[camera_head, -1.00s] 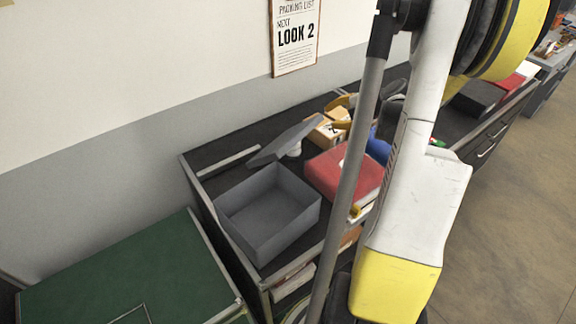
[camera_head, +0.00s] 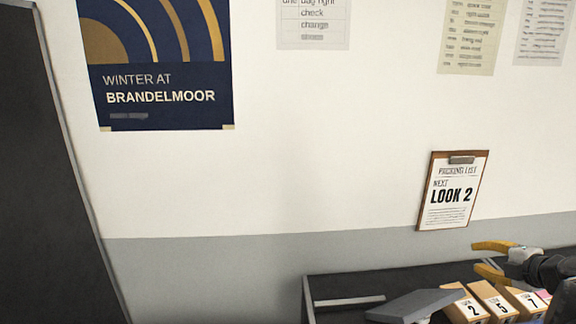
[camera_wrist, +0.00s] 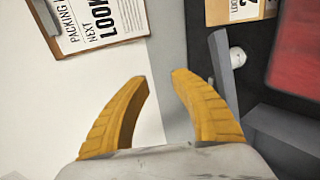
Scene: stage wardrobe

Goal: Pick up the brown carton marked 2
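The brown carton marked 2 (camera_head: 466,308) stands at the lower right of the head view, first in a row beside cartons marked 5 (camera_head: 496,301) and 7 (camera_head: 527,300). Its lower part is cut off by the frame edge. In the wrist view, a brown carton with a white label (camera_wrist: 219,12) shows at the top right, partly cut off; its label seems to carry a 2. My gripper (camera_head: 477,258) is open and empty, its yellow fingers apart above the row of cartons. In the wrist view, the gripper (camera_wrist: 161,76) points toward the wall and the counter's back edge.
A tilted grey lid (camera_head: 412,305) lies just left of the cartons; it also shows in the wrist view (camera_wrist: 223,70). A red box (camera_wrist: 298,55) and a grey open box (camera_wrist: 285,128) are nearby. A clipboard reading LOOK 2 (camera_head: 452,190) hangs on the wall behind the dark counter (camera_head: 330,285).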

